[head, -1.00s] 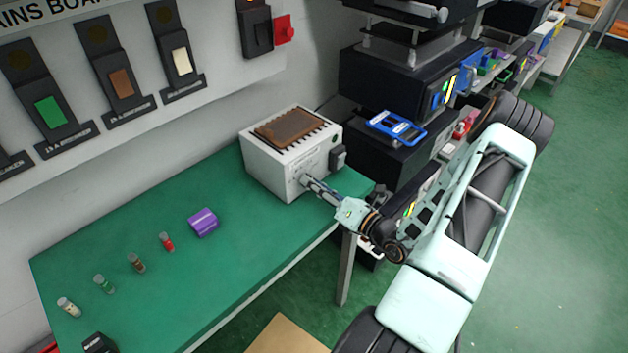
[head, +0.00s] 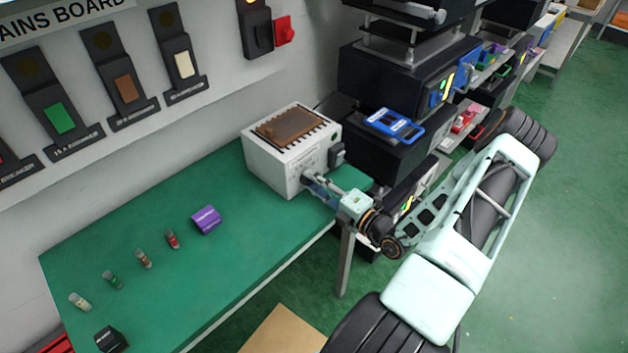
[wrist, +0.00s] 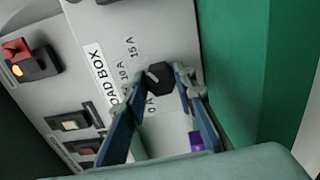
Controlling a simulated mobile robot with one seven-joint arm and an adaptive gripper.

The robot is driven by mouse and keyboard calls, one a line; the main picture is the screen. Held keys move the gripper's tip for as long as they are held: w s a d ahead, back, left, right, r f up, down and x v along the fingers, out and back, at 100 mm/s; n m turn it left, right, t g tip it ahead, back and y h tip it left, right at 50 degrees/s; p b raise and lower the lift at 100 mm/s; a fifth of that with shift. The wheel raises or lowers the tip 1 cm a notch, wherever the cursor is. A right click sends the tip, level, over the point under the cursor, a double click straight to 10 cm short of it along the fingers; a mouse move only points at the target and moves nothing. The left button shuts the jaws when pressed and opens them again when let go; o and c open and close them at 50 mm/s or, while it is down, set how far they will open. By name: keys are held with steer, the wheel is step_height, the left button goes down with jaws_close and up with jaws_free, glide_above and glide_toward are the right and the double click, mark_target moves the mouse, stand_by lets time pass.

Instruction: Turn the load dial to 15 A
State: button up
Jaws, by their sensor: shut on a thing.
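The load dial (wrist: 160,79) is a black knob on the pale front of the load box (wrist: 92,35). A light pointer mark shows on its upper left, facing roughly between the 10 A label (wrist: 124,71) and the 15 A label (wrist: 131,46); the exact setting is hard to read. My gripper (wrist: 161,82) is shut on the dial, with one blue finger on each side of it. A 0 A label (wrist: 151,104) is partly visible beside the left finger. In the head view the load box (head: 272,170) stands on the bench, and my gripper (head: 308,178) hides the dial.
The green bench (head: 150,270) holds a purple block (head: 206,219), several small fuses and a black block (head: 110,340). A breaker board (head: 125,80) hangs on the wall behind. Black shelves with a blue item (head: 393,125) stand close to the right of the load box.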

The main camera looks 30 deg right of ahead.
steer(key=shift+m, duration=0.3)
steer(key=o, duration=1.1)
steer(key=shift+o, duration=0.2)
steer(key=shift+s, duration=0.1)
steer(key=v, duration=1.2)
steer(key=shift+a, duration=0.1)
